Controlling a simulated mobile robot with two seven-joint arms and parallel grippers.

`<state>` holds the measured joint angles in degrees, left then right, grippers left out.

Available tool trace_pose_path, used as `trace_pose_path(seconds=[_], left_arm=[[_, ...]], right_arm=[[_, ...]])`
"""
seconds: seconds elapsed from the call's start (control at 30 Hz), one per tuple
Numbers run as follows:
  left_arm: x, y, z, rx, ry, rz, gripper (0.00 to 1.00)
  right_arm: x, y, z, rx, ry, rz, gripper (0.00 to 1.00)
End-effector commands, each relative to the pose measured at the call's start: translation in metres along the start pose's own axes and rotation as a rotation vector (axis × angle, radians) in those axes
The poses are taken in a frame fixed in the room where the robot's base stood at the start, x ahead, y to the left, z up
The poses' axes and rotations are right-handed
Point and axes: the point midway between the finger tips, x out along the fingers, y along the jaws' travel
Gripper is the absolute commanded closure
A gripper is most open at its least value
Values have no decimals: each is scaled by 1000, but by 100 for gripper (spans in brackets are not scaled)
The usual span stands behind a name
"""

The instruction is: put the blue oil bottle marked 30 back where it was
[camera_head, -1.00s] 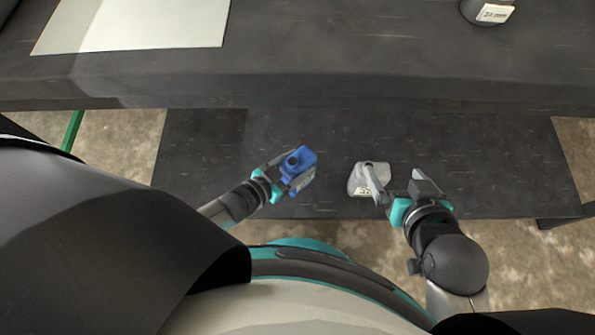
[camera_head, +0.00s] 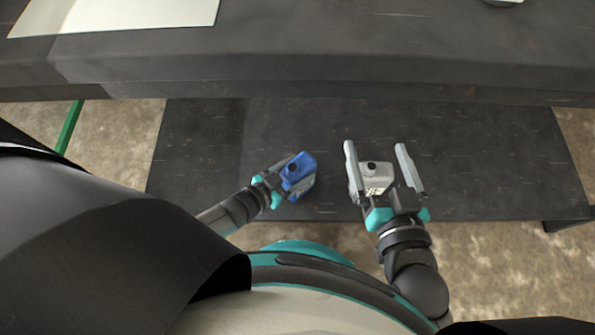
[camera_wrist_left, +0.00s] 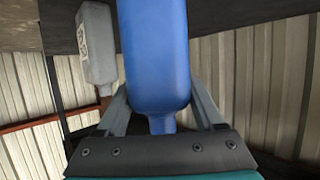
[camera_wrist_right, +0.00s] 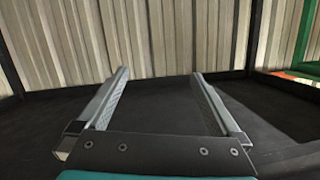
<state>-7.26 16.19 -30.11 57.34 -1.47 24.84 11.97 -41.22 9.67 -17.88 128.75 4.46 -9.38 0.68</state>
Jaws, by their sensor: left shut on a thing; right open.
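The upper dark tabletop (camera_head: 330,45) overhangs the back of the lower shelf and carries a pale sheet (camera_head: 110,15) at left. Part of another object (camera_head: 503,2) shows at the top right edge. The shelf is clear at its right and far left.

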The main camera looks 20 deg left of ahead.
Motion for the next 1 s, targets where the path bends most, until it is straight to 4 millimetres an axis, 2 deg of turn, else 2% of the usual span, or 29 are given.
trace_pose_path(seconds=[0.3, 0.73, 0.77, 1.0], left_arm=[[6, 0, 9, 0, 6, 1, 100], [7, 0, 12, -1, 6, 0, 100], [6, 0, 14, -1, -1, 0, 30], [6, 0, 14, 0, 0, 0, 3]], right_arm=[[-7, -11, -7, 34, 147, -26, 0], [-8, -12, -8, 36, 159, -27, 0], [-8, -12, -8, 36, 159, -27, 0], [-8, -12, -8, 36, 158, -27, 0]])
